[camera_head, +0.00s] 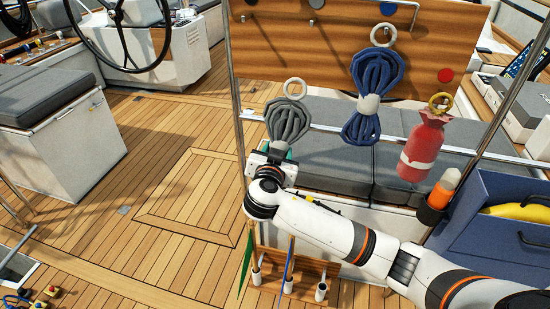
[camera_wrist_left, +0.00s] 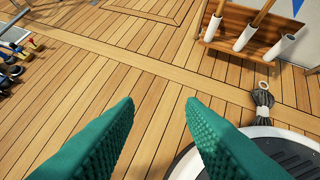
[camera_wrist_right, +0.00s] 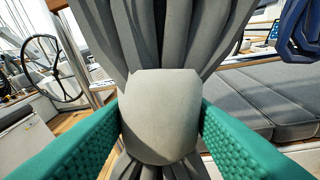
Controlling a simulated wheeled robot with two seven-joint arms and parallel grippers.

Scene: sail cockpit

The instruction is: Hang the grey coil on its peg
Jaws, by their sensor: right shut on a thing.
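The grey coil (camera_head: 288,122) is a bundle of grey rope with a pale band and a pale ring (camera_head: 295,88) on top. It is upright and off the deck, in front of the grey seat cushions. My right gripper (camera_head: 275,152) is shut on its band, which fills the gap between the teal fingers in the right wrist view (camera_wrist_right: 160,115). The wooden board (camera_head: 290,50) stands behind and above the coil. A small peg (camera_head: 311,22) shows on its upper left part. My left gripper (camera_wrist_left: 165,115) is open and empty above the deck in the left wrist view.
A blue coil (camera_head: 373,85) and a red bag (camera_head: 424,148) hang at the board, right of the grey coil. A metal post (camera_head: 233,85) stands left. A small dark bundle (camera_wrist_left: 263,103) with a ring lies low. A pole rack (camera_wrist_left: 240,35) stands on the deck.

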